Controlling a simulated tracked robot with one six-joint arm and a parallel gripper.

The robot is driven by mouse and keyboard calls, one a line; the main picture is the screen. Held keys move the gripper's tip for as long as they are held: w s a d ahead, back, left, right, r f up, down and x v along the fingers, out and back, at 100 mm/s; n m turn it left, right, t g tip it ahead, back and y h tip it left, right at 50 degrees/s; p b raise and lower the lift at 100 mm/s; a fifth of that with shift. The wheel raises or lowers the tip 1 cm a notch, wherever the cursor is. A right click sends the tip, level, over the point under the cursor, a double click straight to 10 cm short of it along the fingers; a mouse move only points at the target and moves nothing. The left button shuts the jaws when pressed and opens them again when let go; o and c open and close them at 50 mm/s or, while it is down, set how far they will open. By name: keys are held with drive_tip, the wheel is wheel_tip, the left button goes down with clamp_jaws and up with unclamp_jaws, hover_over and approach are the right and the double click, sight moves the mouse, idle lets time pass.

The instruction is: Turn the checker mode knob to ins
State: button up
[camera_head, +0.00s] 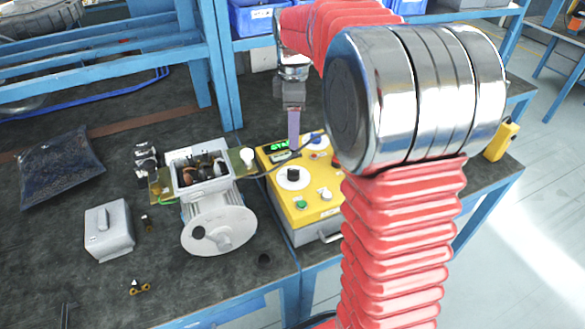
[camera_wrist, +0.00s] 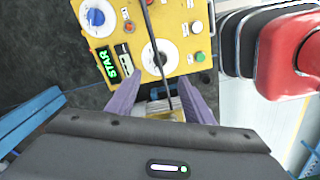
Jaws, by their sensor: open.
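The yellow checker box (camera_head: 314,211) stands on the bench. It has a green display (camera_head: 277,146), which reads "STAR" in the wrist view (camera_wrist: 108,65). A black knob (camera_head: 292,174) sits on a white round dial, and a blue knob (camera_wrist: 96,17) sits on another. The dial markings are too small to read, so I cannot tell which is the mode knob. My gripper (camera_wrist: 160,82) is open, its purple fingers apart just short of the black knob (camera_wrist: 160,60). A dark cable passes across this knob in the wrist view. In the head view, my gripper (camera_head: 293,143) is above the box's far part.
Left of the box lies an opened blower motor (camera_head: 219,228) with a wired terminal box. A grey cover (camera_head: 109,229), small parts and a dark bag (camera_head: 60,168) lie further left. A blue shelf frame (camera_head: 219,60) stands behind. A yellow meter (camera_head: 501,139) is at the right.

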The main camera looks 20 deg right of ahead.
sight(293, 170)
wheel_tip(293, 170, down, 14)
drive_tip(key=shift+r, duration=0.15)
idle(0.6)
drive_tip(key=shift+c, duration=0.5)
drive_tip(key=c, duration=0.9)
